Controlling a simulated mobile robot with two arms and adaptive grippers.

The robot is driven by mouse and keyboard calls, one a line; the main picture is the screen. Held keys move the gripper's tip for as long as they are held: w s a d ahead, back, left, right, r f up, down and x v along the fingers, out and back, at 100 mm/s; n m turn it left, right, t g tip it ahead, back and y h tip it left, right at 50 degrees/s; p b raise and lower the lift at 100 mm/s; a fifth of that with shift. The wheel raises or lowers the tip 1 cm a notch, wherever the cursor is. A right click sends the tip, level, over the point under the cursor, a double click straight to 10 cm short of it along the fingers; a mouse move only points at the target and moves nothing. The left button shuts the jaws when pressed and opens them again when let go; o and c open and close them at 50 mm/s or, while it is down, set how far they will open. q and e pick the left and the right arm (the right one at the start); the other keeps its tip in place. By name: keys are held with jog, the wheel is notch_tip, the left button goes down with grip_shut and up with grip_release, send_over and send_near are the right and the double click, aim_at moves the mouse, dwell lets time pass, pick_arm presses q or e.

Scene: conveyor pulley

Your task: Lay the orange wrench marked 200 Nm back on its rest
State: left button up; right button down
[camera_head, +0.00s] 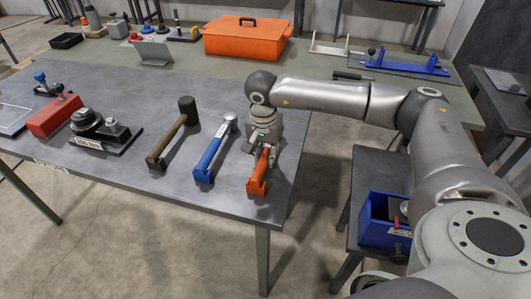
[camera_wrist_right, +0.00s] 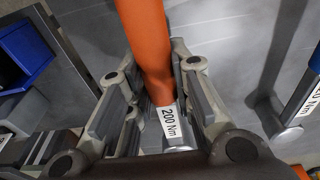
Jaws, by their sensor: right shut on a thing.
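My right gripper (camera_head: 264,150) is shut on the orange wrench (camera_head: 257,182) near the front right corner of the grey table (camera_head: 150,192). In the right wrist view the gripper (camera_wrist_right: 160,120) has its fingers on both sides of the orange wrench (camera_wrist_right: 147,45), with the white 200 Nm label (camera_wrist_right: 170,122) between them. The wrench's orange end points toward the table's front edge; its other end is hidden by the gripper. I cannot tell whether the wrench touches the table. I cannot make out its rest. My left gripper is not in view.
A blue-handled tool (camera_head: 209,157) lies just left of the wrench, and a dark mallet (camera_head: 175,130) lies beyond it. A black base with round metal parts (camera_head: 103,130) bears a white label. A blue bin (camera_head: 379,232) stands at the right. An orange toolbox (camera_head: 247,37) is behind.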

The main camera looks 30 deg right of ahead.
jog(key=c, duration=1.2)
grip_release()
jog(key=shift+f, duration=0.1)
jog(key=shift+s+a+r+p, duration=0.1)
jog(key=shift+r+p, duration=0.75)
jog(key=shift+r, duration=0.5)
jog(key=shift+s+a+r+p, duration=0.15)
jog(key=shift+r+p, duration=0.65)
jog(key=shift+r, duration=0.55)
jog(key=shift+s+a+r+p, duration=0.1)
jog(key=shift+r+p, duration=0.75)
jog(key=shift+r, duration=0.5)
